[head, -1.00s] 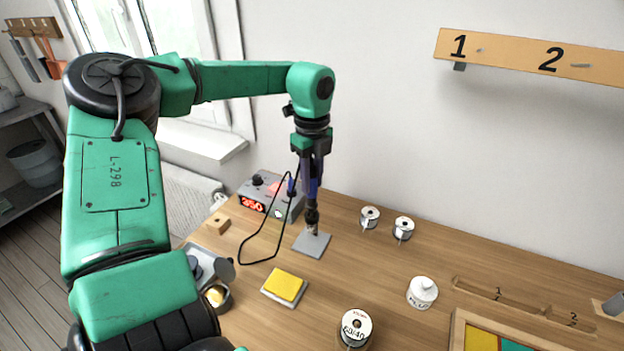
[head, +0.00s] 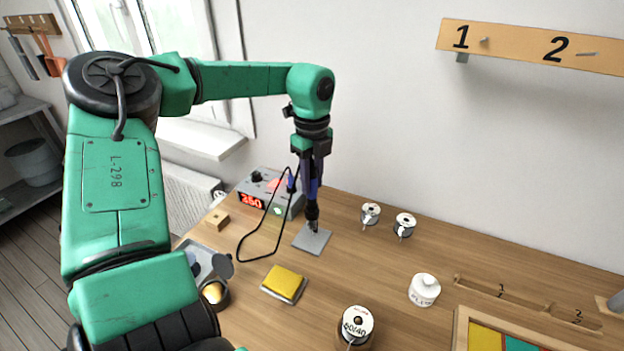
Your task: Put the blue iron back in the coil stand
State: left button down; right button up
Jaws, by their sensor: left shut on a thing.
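My left gripper (head: 312,170) points straight down over the grey base plate (head: 303,241). It is shut on the blue iron (head: 313,188), whose blue handle shows partly between and beside the dark fingers. The iron is about upright. A dark narrow part (head: 312,214) runs from below the fingers down to the plate. I cannot tell how much of it is the iron's tip and how much is the coil of the stand, nor how deep the iron sits. My right gripper is out of view.
A grey station (head: 270,194) with a red display stands behind left, and a black cable (head: 241,240) loops beside the plate. A yellow sponge (head: 285,281) is in front.

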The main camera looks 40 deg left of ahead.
aim_at(312, 168)
pick_arm(q)
jog(key=shift+f+b, duration=0.6)
jog(key=shift+f, duration=0.1)
jog(key=shift+c, duration=0.3)
grip_release()
jog(key=shift+r, duration=0.1)
jog(key=shift+r+p, duration=2.35)
jog(key=shift+r, duration=1.15)
jog(key=shift+f, duration=0.1)
